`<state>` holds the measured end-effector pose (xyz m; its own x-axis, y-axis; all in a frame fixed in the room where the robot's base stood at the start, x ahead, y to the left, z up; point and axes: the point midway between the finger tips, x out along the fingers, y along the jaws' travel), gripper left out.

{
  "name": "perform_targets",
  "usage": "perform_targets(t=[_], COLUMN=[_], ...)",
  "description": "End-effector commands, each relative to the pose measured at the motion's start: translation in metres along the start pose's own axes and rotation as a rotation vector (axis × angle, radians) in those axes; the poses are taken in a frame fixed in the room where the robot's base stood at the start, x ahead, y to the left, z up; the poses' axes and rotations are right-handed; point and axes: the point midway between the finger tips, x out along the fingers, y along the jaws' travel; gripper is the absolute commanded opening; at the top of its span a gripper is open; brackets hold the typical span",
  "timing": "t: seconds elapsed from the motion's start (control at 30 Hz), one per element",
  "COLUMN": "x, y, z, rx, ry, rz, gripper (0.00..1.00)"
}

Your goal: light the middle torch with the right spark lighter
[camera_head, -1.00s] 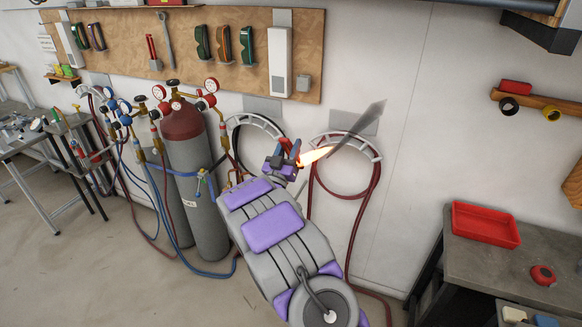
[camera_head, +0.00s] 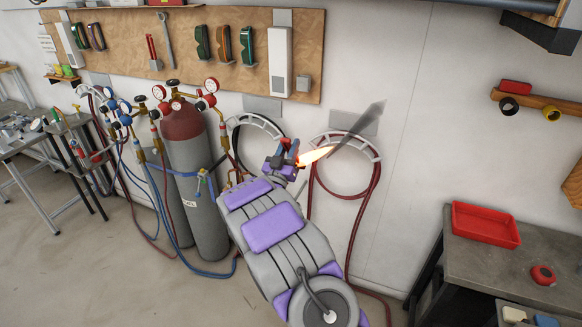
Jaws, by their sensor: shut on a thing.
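My gripper (camera_head: 285,158) is at the end of my purple and grey arm, in the middle of the head view. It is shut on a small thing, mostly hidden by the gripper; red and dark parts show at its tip. I cannot tell for sure that it is the right spark lighter. An orange-white flame (camera_head: 316,156) points right and slightly up from beside the gripper tip. A grey, see-through plume (camera_head: 358,128) rises beyond it. The torch at the flame's base is hidden or too small to make out, as are any other torches.
Hose racks (camera_head: 342,140) with coiled hoses hang on the wall behind the flame. Gas cylinders (camera_head: 205,205) with gauges stand left of my arm. A grey bench (camera_head: 510,265) with a red tray (camera_head: 486,224) is at the right. A tool board (camera_head: 180,75) is above.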

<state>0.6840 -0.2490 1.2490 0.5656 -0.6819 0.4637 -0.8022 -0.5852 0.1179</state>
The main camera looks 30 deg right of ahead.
Motion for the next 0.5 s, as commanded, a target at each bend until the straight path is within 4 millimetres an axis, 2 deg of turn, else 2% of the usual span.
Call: perform_targets(t=[0.13, 0.17, 0.23, 0.5], x=[0.0001, 0.0001, 0.0001, -0.0048], y=[0.0, 0.0, 0.0, -0.0014], z=[-0.0002, -0.0002, -0.0003, -0.0025], rx=[0.0, 0.0, 0.0, 0.001], ry=[0.0, 0.001, 0.001, 0.001], rz=[0.0, 0.0, 0.0, -0.001], gripper=[0.0, 0.27, 0.21, 0.2])
